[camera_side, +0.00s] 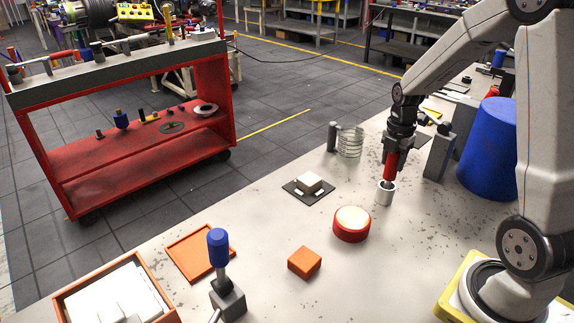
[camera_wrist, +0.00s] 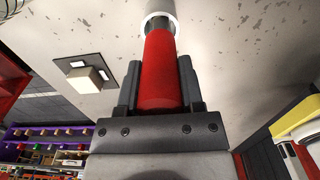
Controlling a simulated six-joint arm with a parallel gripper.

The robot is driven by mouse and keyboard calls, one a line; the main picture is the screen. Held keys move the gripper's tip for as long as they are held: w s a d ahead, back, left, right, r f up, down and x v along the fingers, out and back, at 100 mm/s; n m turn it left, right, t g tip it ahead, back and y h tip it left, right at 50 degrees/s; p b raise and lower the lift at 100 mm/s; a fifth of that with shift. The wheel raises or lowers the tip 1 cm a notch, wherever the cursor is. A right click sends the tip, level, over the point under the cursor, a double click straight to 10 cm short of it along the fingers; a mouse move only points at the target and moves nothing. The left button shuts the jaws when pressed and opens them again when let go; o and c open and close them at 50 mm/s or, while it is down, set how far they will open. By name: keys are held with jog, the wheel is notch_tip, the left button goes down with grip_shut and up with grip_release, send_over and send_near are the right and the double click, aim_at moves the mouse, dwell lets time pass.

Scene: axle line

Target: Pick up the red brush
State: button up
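In the wrist view the red handle (camera_wrist: 161,75) fills the space between the two dark fingers (camera_wrist: 160,85), with no clear gap on either side. The brush's tip is hidden.
A grey block (camera_side: 438,152) and blue bin (camera_side: 488,150) stand right of the gripper. An orange block (camera_side: 304,262) and a blue-handled lever (camera_side: 219,250) are nearer the front.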

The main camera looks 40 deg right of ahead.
grip_shut()
jog(key=shift+r, duration=0.1)
jog(key=shift+r, duration=4.95)
